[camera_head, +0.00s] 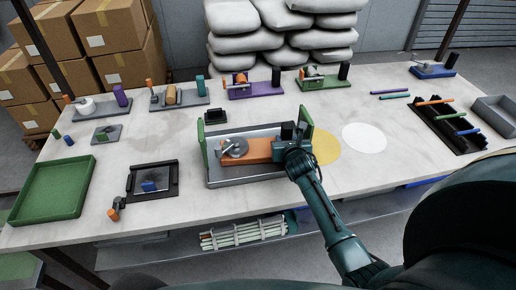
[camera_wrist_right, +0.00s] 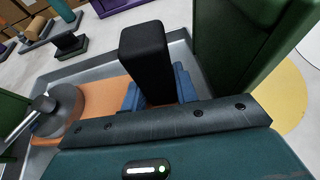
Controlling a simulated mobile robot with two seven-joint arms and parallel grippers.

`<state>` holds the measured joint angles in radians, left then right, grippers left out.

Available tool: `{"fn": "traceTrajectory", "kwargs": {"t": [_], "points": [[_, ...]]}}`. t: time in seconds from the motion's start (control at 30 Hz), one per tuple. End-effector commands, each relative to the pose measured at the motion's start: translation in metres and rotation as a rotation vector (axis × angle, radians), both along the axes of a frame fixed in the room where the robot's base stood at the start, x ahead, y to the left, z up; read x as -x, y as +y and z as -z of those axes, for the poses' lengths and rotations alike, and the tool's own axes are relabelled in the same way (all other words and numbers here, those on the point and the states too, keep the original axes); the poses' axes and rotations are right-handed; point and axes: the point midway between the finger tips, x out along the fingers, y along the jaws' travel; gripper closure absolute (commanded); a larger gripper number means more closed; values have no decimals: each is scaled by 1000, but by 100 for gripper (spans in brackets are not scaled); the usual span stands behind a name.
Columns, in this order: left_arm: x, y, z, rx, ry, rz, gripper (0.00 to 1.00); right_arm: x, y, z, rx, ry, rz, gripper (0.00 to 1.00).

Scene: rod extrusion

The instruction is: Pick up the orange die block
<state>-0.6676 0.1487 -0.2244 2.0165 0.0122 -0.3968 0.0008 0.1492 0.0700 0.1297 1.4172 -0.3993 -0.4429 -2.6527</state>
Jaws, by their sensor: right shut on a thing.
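A long orange block (camera_head: 259,149) lies in a grey tray-like station (camera_head: 245,181) at the middle of the table, with a round grey metal part (camera_head: 235,148) at its left end. In the right wrist view, the orange block (camera_wrist_right: 102,97) runs under the gripper. My right gripper (camera_head: 289,134) is over the block's right end. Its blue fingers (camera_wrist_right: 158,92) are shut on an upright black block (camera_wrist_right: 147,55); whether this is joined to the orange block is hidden. A smaller orange piece (camera_head: 113,214) lies at the front left. My left gripper is not in view.
Green end plates (camera_head: 306,121) stand at the station's sides. A green tray (camera_head: 52,190) and a black frame (camera_head: 153,180) are left. A black rack with rods (camera_head: 447,128) and a grey bin (camera_head: 495,116) are right. White and yellow discs (camera_head: 364,137) lie on clear table.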

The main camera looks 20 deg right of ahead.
Motion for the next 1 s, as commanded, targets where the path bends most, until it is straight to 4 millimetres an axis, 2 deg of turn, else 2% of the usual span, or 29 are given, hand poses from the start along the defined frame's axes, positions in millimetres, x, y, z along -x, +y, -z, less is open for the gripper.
{"fn": "traceTrajectory", "kwargs": {"t": [0.03,0.2,0.57,0.67,1.0], "points": [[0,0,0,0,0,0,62,0,0,0,1,0,0,86],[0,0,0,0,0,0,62,0,0,0,1,0,0,99],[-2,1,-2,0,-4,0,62,-1,0,-4,0,-6,0,100],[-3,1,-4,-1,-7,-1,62,-1,-1,-15,2,-10,-1,100],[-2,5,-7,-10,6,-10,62,-1,-1,-79,4,-9,-1,100]]}}
